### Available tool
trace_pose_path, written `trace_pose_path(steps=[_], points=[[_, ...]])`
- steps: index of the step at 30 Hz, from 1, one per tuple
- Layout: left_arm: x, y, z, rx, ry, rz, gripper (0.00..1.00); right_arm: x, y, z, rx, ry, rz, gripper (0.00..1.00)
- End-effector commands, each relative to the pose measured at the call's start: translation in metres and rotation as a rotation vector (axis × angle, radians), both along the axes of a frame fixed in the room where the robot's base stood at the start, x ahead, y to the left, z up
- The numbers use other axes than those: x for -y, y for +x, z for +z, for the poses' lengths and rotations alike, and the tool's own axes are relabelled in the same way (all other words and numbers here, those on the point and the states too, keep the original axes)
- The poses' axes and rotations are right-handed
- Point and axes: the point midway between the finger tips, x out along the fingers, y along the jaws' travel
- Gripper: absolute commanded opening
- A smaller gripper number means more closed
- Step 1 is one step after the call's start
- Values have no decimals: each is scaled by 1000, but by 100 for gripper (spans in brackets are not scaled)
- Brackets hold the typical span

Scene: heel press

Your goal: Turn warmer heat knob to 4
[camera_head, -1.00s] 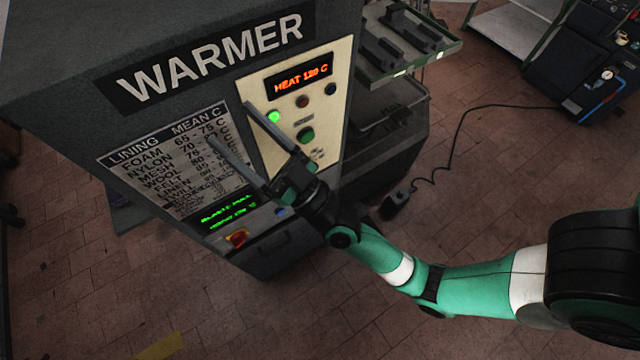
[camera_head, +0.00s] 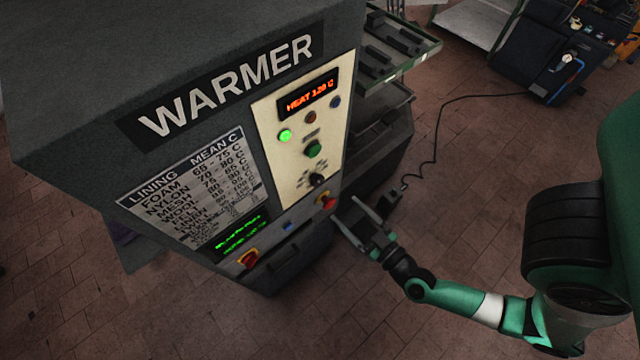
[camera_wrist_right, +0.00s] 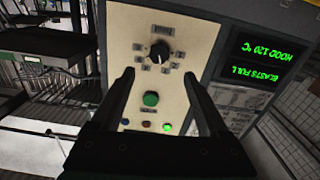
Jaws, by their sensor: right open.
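The warmer (camera_head: 70,110) is a tall dark grey cabinet with a cream control panel (camera_head: 290,140). Its black heat knob (camera_head: 317,179) sits low on that panel, with small marks around it. In the right wrist view the knob (camera_wrist_right: 160,51) is upside down, ringed by small labels too small to read; I cannot tell its setting. My right gripper (camera_head: 353,210) is open and empty, right of and below the knob, apart from it. In the right wrist view its two fingers (camera_wrist_right: 158,73) point toward the panel, with the knob just beyond and between their tips. My left gripper is not in view.
The red display (camera_head: 308,97) appears to read HEAT 120 C. A shelf rack (camera_head: 400,50) stands behind; a cable (camera_head: 437,130) lies on the floor.

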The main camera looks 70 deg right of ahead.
Motion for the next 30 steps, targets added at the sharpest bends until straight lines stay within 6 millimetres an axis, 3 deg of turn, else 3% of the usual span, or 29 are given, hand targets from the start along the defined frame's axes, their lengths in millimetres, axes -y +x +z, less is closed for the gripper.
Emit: trace_pose_path(steps=[5, 9, 16, 28, 30], points=[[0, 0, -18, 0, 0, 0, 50, 14, 16, -4, 2, -3, -12, 78], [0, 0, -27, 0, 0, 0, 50, 31, 46, -2, 2, -6, -10, 78], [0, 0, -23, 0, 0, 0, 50, 51, 85, 0, -2, -1, -3, 78], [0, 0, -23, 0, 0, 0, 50, 56, 95, 0, -5, -1, -2, 78], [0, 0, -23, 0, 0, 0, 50, 56, 94, 0, -5, -1, -2, 65]])
